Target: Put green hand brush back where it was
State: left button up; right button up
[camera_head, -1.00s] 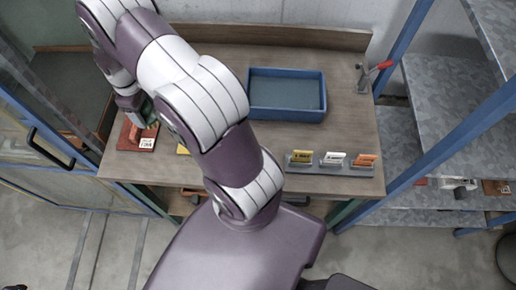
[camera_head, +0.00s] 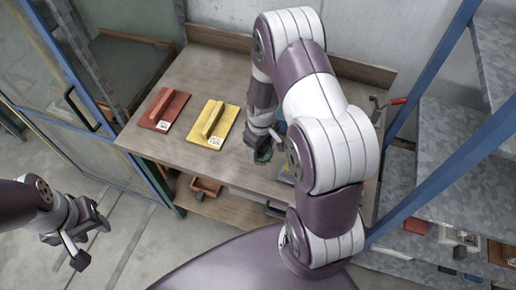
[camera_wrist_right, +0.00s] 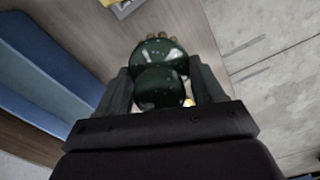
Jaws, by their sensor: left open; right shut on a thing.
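My right gripper (camera_head: 264,146) is shut on the green hand brush (camera_head: 263,156), above the front part of the workbench (camera_head: 190,155), right of the yellow float. In the right wrist view the dark green, rounded, shiny handle of the brush (camera_wrist_right: 160,58) sits between the two black fingers of that gripper (camera_wrist_right: 163,82). The bristle end is mostly hidden; small brownish tips show at the far end. My left gripper (camera_head: 76,240) is open and empty at the lower left, over the floor in front of the bench.
A red float (camera_head: 164,108) and a yellow float (camera_head: 213,123) lie on the bench's left part. A blue tray (camera_wrist_right: 45,75) shows in the wrist view, mostly hidden by my arm in the head view. A red-handled clamp (camera_head: 397,101) and shelving (camera_head: 440,135) stand right.

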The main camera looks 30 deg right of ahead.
jog(key=w+f, duration=0.2)
jog(key=w, duration=0.1)
jog(key=w+f+p, duration=0.1)
jog(key=w, duration=0.1)
jog(key=shift+w+d, duration=0.1)
jog(key=shift+w, duration=0.05)
jog(key=shift+f+p, duration=0.3)
jog(key=shift+f, duration=0.15)
notch_tip(320, 180, down, 3)
jog(key=shift+r+p, duration=0.1)
jog(key=shift+p, duration=0.45)
jog(key=shift+w+f, duration=0.1)
jog(key=shift+f, duration=0.2)
jog(key=shift+f, duration=0.15)
jog(key=o, duration=1)
